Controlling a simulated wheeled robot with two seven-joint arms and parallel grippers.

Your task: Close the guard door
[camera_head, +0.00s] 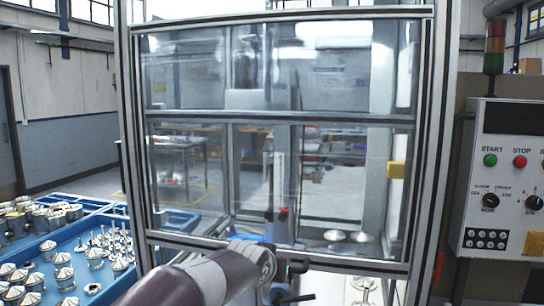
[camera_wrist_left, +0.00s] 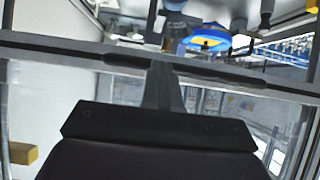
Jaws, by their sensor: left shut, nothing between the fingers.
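The guard door (camera_head: 280,117) is a framed clear panel between two upright rails in the head view. Its lower bar (camera_head: 320,264) stands above a gap through which a pale surface shows. My left arm comes in from below, and its wrist end overlaps the lower bar near the middle. In the left wrist view my left gripper (camera_wrist_left: 165,80) is shut and empty, its narrow fingers reaching up to a dark frame bar (camera_wrist_left: 60,44). I cannot tell whether they touch it. My right gripper is not in view.
A control panel (camera_head: 508,185) with a signal tower (camera_head: 495,48) above it stands at the right. Blue trays (camera_head: 185,223) with several metal parts lie at the left. A yellow block (camera_head: 396,170) sits at the door's right edge; a yellow block also shows in the left wrist view (camera_wrist_left: 22,153).

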